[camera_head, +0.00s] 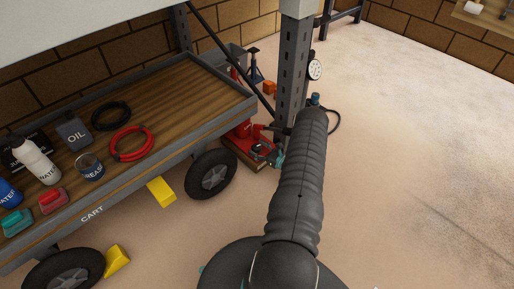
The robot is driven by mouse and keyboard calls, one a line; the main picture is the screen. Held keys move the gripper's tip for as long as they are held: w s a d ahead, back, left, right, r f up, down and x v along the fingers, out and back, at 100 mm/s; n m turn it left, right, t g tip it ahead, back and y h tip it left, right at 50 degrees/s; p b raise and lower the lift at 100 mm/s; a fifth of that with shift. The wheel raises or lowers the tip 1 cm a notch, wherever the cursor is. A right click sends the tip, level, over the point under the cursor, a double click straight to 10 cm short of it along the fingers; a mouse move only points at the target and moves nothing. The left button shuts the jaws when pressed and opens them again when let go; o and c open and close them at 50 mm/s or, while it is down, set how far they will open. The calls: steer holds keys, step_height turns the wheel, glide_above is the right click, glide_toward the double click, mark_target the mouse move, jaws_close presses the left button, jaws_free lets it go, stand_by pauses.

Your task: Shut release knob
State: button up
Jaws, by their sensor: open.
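A red jack (243,130) stands low on a wooden block at the foot of the grey post, just past the cart's right end. No release knob can be made out; the parts at the jack's base are small and partly covered. My arm reaches up the middle of the view. My gripper (264,151) is small and dark, mostly hidden by the arm, and sits close by the right side of the jack's base. Its jaws are open. I cannot tell whether it touches anything.
The wooden-topped cart (180,90) on black wheels fills the left, with bottles, tins and coiled hoses on it. Yellow chocks (161,191) lie by its wheels. The perforated grey post (292,70) carries a round gauge (315,69). The floor at right is clear.

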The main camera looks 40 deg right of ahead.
steer(key=shift+w+a, duration=0.1)
steer(key=shift+w, duration=0.3)
